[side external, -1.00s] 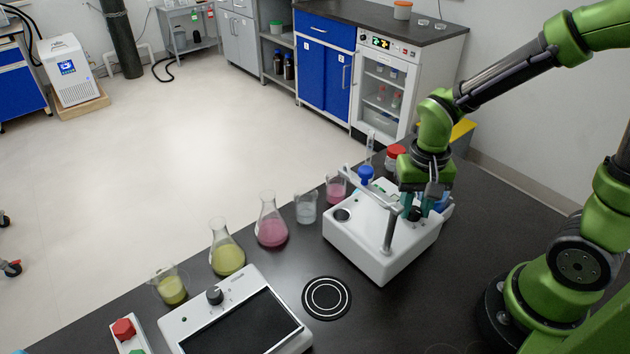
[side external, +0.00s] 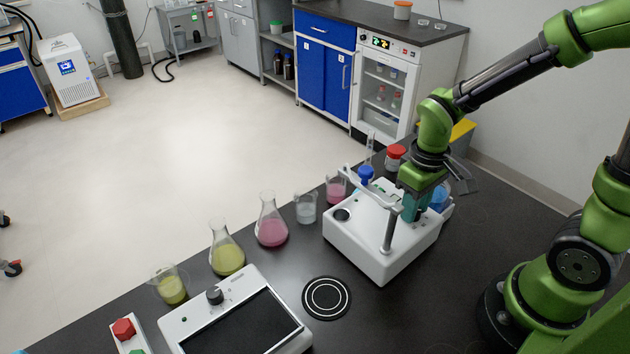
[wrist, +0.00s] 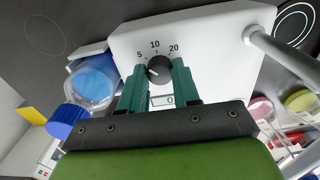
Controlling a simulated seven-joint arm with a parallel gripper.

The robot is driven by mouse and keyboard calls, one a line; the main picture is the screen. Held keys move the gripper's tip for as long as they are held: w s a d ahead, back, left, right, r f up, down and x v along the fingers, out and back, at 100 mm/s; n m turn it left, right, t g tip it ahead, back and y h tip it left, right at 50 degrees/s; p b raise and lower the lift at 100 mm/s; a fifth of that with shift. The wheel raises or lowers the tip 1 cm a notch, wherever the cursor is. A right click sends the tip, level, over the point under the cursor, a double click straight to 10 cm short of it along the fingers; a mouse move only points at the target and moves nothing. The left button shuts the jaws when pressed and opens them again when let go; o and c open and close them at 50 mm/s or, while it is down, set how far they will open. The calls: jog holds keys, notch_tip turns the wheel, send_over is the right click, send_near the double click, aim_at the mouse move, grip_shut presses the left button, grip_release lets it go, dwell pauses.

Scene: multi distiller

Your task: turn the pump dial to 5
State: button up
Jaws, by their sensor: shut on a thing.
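The pump (side external: 350,240) is a white box on the black bench, with a metal post and arm on top. Its black dial (wrist: 158,68) shows between my fingertips in the wrist view, with printed marks 5, 10 and 20 around it. A small display (wrist: 163,100) beside the dial reads 0. My gripper (wrist: 156,74) points down over the pump top, with its green fingers shut on opposite sides of the dial. I cannot tell exactly where the dial's pointer is aimed. In the side view my gripper (side external: 415,210) hides the dial.
The metal post (side external: 390,232) stands close beside my gripper. Flasks and beakers, including a pink flask (side external: 271,232), line the bench's far edge. A hotplate (side external: 240,315) is at the front left.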

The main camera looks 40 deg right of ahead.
aim_at(418, 231)
dwell(0.5)
jog(key=o, duration=1.1)
jog(key=shift+c, duration=0.2)
jog(key=shift+r, duration=0.1)
notch_tip(418, 231, up, 17)
jog(key=s+m+t, duration=0.1)
jog(key=t, duration=0.1)
jog(key=s+a+m+t+y, duration=0.1)
jog(key=t, duration=0.1)
jog(key=s+a+m+t+y, duration=0.1)
jog(key=m+t, duration=0.1)
jog(key=t, duration=0.1)
jog(key=shift+f, duration=0.3)
